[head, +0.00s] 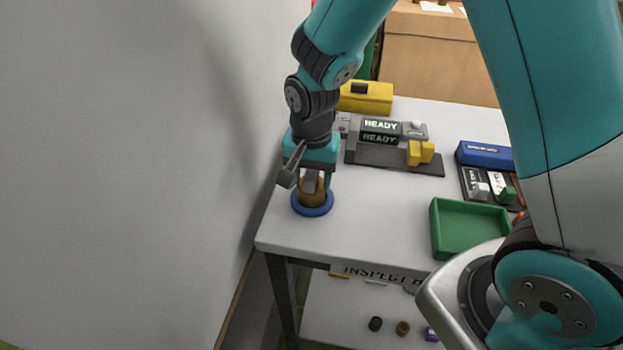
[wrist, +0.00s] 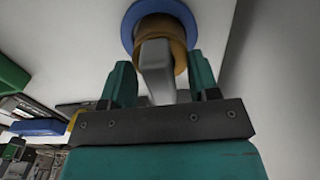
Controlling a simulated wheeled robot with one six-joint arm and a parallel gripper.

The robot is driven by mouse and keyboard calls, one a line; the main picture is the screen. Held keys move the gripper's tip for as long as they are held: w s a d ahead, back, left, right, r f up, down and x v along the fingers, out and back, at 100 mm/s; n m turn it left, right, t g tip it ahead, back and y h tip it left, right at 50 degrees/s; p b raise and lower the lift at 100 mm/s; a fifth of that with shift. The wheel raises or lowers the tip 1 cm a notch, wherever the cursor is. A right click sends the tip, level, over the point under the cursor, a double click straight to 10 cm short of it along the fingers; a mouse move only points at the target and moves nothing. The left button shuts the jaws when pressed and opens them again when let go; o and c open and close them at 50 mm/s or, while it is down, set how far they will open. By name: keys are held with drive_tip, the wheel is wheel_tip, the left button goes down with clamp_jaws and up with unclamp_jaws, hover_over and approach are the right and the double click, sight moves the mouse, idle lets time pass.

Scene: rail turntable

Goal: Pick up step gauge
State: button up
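A grey bar-like piece (wrist: 157,70), which may be the step gauge, stands up from a brown round holder (wrist: 172,28) on a blue disc (wrist: 132,22). In the head view, the brown holder (head: 313,198) and blue disc (head: 313,210) are at the left front corner of the table. My gripper (head: 311,182) points down right above them. In the wrist view, my gripper's teal fingers (wrist: 161,80) are open on either side of the grey piece, with a visible gap at least on the right. The lower part of the piece is hidden in the holder.
A green tray (head: 447,243) stands at the table's right front. A dark grey fixture with READY displays (head: 379,138) and a yellow block (head: 366,98) are behind. A blue box (head: 484,154) is at right. A wall (head: 150,170) rises close on the left.

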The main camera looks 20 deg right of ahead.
clamp_jaws()
drive_tip(key=shift+r, duration=0.15)
